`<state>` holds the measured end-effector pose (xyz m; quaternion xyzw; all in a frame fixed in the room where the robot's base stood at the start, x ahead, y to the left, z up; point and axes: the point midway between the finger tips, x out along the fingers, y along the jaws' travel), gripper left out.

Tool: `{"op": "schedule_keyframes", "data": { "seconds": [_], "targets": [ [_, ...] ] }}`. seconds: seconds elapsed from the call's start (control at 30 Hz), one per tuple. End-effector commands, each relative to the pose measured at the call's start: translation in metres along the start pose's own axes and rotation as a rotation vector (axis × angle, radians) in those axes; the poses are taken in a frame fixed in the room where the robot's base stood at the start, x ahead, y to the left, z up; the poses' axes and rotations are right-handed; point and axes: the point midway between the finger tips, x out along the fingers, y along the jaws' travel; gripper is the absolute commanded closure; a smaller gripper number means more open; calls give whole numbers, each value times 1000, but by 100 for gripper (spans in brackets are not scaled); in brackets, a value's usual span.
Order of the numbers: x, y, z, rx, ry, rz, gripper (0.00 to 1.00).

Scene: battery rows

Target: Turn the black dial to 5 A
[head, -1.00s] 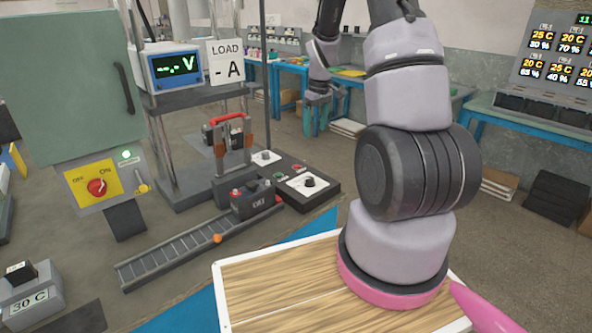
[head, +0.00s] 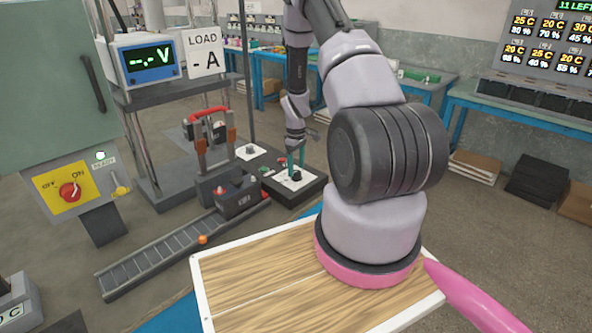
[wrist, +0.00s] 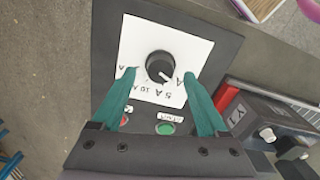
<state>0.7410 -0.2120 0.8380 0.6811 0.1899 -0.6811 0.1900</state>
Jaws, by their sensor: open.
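The black dial (wrist: 158,64) sits on a white label plate (wrist: 135,45) in the wrist view. Its white mark points to the lower right. The printed 5 A and 10 A labels lie below the dial in that view. My gripper (wrist: 158,75) is open and empty, its green fingertips to the left and right of the dial, apart from it. In the head view my gripper (head: 297,158) is pointed down over the dial (head: 296,176). I cannot tell how high the fingertips are above the plate.
A red button (wrist: 124,120) and a green button (wrist: 165,128) are on the same dark box. A battery (head: 238,197) stands beside it on a roller track (head: 165,253). The LOAD sign (head: 205,52) shows "- A" and the meter (head: 148,60) shows "--.- V".

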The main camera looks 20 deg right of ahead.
Motion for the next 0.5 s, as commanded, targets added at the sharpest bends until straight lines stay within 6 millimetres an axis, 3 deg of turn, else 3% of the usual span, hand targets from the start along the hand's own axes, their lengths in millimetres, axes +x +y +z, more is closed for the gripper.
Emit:
{"op": "schedule_keyframes", "data": {
  "seconds": [0.2,0.47,0.5],
  "targets": [
    [15,0,0,0,0,-1,24],
    [16,0,0,0,0,0,24],
    [16,0,0,0,0,0,39]
  ]
}}
